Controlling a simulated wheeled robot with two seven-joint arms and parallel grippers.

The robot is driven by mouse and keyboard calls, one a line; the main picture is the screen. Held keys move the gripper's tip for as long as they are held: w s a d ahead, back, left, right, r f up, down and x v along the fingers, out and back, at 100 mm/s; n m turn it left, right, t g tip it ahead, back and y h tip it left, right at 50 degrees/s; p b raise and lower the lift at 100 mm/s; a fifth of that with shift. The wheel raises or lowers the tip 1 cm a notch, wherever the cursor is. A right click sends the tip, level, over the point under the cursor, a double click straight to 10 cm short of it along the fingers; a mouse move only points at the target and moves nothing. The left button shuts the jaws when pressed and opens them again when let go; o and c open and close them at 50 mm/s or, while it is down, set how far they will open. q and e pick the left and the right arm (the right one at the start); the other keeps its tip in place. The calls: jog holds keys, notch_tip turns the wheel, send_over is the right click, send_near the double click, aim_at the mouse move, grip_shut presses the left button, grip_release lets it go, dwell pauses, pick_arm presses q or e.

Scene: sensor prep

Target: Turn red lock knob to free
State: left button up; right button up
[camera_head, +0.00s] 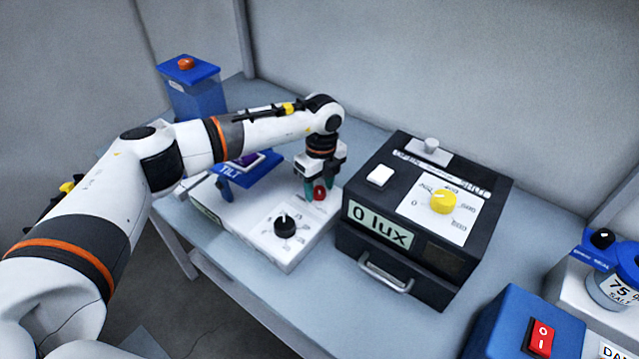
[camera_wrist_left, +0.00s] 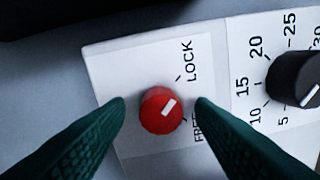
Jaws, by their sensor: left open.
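The red lock knob (camera_head: 319,193) is on the white instrument box (camera_head: 268,232) and shows in the wrist view (camera_wrist_left: 161,111). Its white pointer line aims up and to the right in the wrist view, between the LOCK and FREE marks. FREE is partly covered by a finger. My left gripper (camera_head: 315,188) is over the knob, pointing down. Its green fingertips (camera_wrist_left: 160,103) are open, one on each side of the knob, with a visible gap on both sides in the wrist view. My right gripper is not in view.
A black numbered dial (camera_head: 285,223) is on the same box. A blue tilt stand (camera_head: 250,172) is at its left. A black lux box (camera_head: 425,212) with a yellow knob (camera_head: 443,201) stands close on the right. A blue box with a red switch (camera_head: 541,338) is at lower right.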

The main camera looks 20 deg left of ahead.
pick_arm(q)
jog(key=shift+c, duration=0.5)
jog(key=c, duration=0.9)
